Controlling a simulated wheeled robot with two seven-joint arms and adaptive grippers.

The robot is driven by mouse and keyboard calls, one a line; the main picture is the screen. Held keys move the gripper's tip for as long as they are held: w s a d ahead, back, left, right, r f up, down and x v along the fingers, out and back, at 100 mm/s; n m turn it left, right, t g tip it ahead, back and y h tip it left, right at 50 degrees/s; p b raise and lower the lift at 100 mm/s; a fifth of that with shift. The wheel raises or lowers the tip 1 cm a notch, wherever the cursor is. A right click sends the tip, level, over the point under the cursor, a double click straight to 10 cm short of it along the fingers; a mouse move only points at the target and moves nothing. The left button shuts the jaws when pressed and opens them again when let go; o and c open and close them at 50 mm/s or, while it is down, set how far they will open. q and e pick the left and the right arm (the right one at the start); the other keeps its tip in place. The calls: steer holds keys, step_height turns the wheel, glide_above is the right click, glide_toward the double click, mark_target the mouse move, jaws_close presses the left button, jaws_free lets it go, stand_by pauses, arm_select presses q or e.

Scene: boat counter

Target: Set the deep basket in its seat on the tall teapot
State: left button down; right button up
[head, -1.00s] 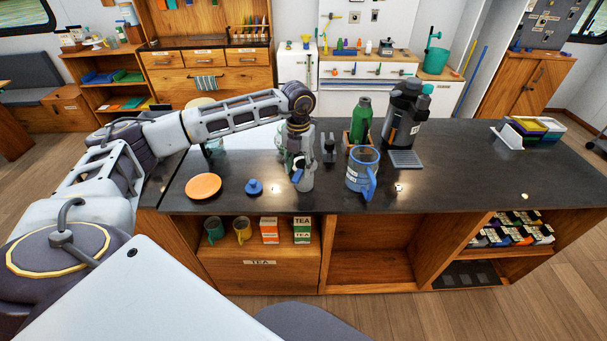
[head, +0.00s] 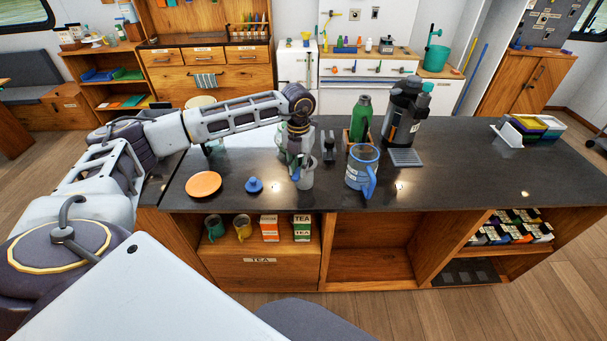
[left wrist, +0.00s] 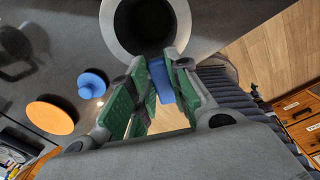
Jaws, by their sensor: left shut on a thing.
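The deep basket (head: 306,177) is a small grey cup with a blue tab handle. My left gripper (head: 297,171) is shut on this tab, which shows between its green-padded fingers (left wrist: 158,98) in the left wrist view. The basket's round pale rim (left wrist: 113,32) and dark inside are at the top of that view. The basket looks upright, just left of the tall teapot (head: 361,172) and apart from it. The teapot is a clear jug with a blue rim and handle, upright on the dark counter. Whether the basket touches the counter cannot be told. My right gripper is not in view.
An orange disc (head: 203,185) and a blue knobbed lid (head: 254,185) lie on the counter at left. A green bottle (head: 361,118) and a black dispenser (head: 405,110) stand behind the teapot. The counter (head: 455,170) right of the teapot is clear.

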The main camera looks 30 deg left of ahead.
arm_select(q)
steer(key=shift+r, duration=0.1)
step_height(320, 180, up, 10)
steer(key=b, duration=0.2)
stand_by(0.7)
stand_by(0.6)
